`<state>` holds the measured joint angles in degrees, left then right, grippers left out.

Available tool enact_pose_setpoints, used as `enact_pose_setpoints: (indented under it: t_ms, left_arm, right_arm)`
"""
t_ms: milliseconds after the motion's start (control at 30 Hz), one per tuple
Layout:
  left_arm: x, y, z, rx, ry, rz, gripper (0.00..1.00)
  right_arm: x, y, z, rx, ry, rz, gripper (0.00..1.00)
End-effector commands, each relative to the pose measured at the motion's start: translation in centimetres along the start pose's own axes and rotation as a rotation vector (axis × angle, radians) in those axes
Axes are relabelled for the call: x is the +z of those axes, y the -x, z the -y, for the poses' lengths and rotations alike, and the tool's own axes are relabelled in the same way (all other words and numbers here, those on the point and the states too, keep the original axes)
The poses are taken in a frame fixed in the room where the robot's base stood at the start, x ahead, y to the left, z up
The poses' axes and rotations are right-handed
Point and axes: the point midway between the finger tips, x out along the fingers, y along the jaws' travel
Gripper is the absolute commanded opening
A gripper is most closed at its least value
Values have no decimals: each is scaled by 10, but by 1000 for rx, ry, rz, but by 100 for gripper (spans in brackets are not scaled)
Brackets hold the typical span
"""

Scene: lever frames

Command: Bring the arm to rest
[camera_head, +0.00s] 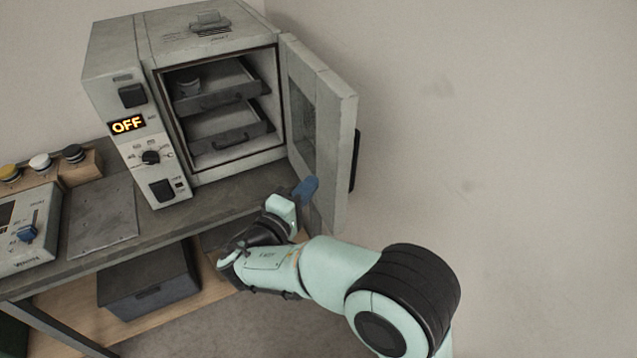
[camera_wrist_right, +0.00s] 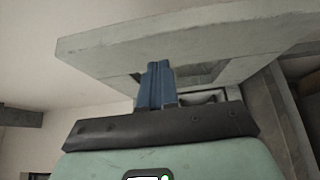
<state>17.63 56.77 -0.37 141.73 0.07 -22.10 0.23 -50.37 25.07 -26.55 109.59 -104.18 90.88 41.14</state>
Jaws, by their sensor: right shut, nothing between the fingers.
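My right arm reaches in from the lower right of the head view. Its gripper, with blue fingers (camera_head: 306,189), is just in front of the lower part of the open oven door (camera_head: 325,130). The fingers are shut with nothing between them; they also show pressed together in the wrist view (camera_wrist_right: 156,84), below the door's pale edge (camera_wrist_right: 200,38). I cannot tell whether they touch the door. My left gripper is out of view.
The oven (camera_head: 215,50) stands on a grey bench (camera_head: 225,200), its display reading OFF. A dark bin (camera_head: 148,285) sits below. The wall side at right is clear.

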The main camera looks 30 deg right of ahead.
Motion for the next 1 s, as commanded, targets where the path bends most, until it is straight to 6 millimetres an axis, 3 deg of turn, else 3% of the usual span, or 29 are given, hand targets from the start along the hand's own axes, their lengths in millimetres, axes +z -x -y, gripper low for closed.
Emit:
enact_pose_setpoints:
  t_ms: [100,333,533,767,867,967,1000]
  left_arm:
    - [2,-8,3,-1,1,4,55]
    - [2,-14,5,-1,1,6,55]
    - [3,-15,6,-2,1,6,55]
    - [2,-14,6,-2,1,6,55]
    - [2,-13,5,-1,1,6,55]
    - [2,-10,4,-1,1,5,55]
    - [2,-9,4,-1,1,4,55]
  right_arm:
    - [5,31,2,-2,0,-7,0]
    - [12,70,1,-1,0,-5,0]
    - [15,83,1,-1,0,-2,0]
    - [16,82,6,-16,16,0,0]
    - [17,75,36,-92,87,5,0]
    - [26,65,92,-250,211,21,0]
    - [33,62,120,-335,266,31,0]
